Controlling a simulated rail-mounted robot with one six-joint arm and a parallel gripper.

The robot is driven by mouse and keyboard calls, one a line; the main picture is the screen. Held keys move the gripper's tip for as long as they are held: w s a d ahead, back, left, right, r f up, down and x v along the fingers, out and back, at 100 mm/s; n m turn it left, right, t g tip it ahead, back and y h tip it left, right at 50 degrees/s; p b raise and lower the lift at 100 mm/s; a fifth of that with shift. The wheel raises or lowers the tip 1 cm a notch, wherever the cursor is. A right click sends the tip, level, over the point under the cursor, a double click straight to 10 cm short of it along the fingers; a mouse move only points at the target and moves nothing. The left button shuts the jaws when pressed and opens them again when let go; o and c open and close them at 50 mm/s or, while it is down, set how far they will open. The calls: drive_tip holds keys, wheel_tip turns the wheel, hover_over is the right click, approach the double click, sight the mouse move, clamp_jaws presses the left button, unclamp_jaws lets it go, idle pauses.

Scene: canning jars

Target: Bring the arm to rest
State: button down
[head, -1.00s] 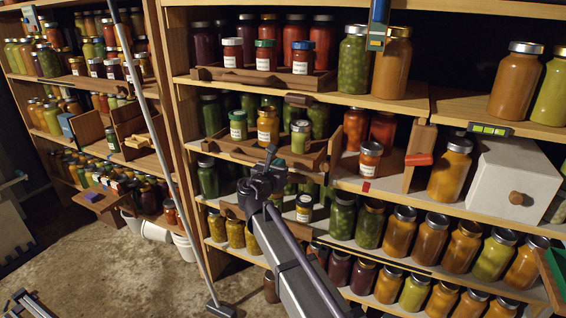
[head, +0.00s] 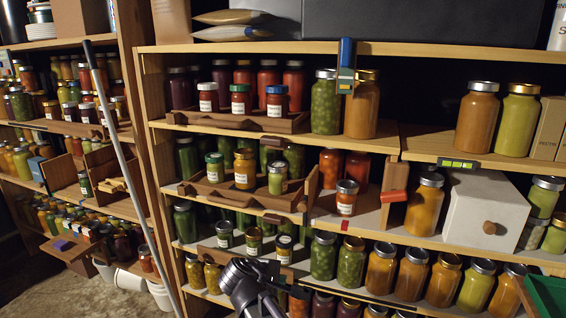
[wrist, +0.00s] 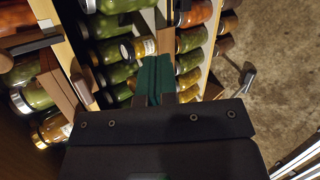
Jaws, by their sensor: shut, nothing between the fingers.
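My arm shows at the bottom middle of the head view, its dark wrist (head: 252,287) in front of the lower shelves. The fingertips cannot be made out there. In the wrist view my gripper (wrist: 154,68) shows as a dark body with two green fingers pressed together, shut and empty. Beyond the fingers, that view shows jars on the shelves, among them a small labelled jar (wrist: 140,48) lying sideways in the picture. I cannot tell how far the fingers are from the jars.
A wooden shelf unit (head: 430,143) full of jars stands ahead. A white box with a round knob (head: 470,215) sits on its middle shelf. A long pole (head: 125,165) leans at the left, near white buckets (head: 128,279). Concrete floor (head: 60,288) is open at the lower left.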

drive_tip(key=s+d+f+m+g+y, duration=0.35)
drive_tip(key=s+d+m, duration=0.35)
drive_tip(key=d, duration=0.3)
drive_tip(key=s+d+f+m+g+y, duration=0.35)
drive_tip(key=s+d+m, duration=0.4)
drive_tip(key=d, duration=0.35)
wheel_tip(320, 180, up, 21)
drive_tip(key=a+p, duration=0.1)
drive_tip(key=p, duration=1.9)
drive_tip(key=shift+w+f+g+h, duration=0.2)
drive_tip(key=shift+w+g+h, duration=0.2)
drive_tip(key=shift+w, duration=0.05)
drive_tip(key=shift+a, duration=0.1)
